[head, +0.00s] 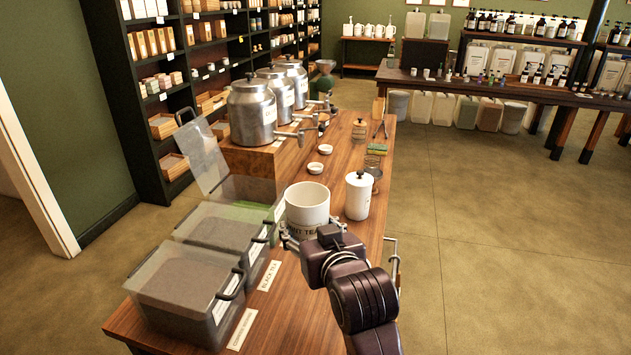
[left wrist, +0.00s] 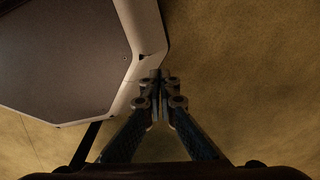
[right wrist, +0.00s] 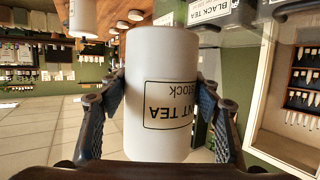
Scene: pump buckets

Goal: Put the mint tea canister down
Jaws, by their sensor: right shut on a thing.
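The mint tea canister (head: 307,204) is a white, open-topped cylinder with a black-framed label. My right gripper (head: 312,233) is shut on it, and the canister hides most of the fingers in the head view. The right wrist view shows the canister (right wrist: 161,95) between the two finger pads, its label inverted in the picture. It is roughly upright over the wooden counter (head: 285,318); whether its base touches the wood cannot be told. My left gripper (left wrist: 159,88) is shut and empty over bare floor, beside a white-edged dark panel; it is outside the head view.
Clear bins (head: 188,283) line the counter's left side, one with a raised lid (head: 203,155). A lidded white canister (head: 358,196) stands right of the held one. Small white lids (head: 315,168) lie beyond. Metal urns (head: 252,112) stand on a wooden riser.

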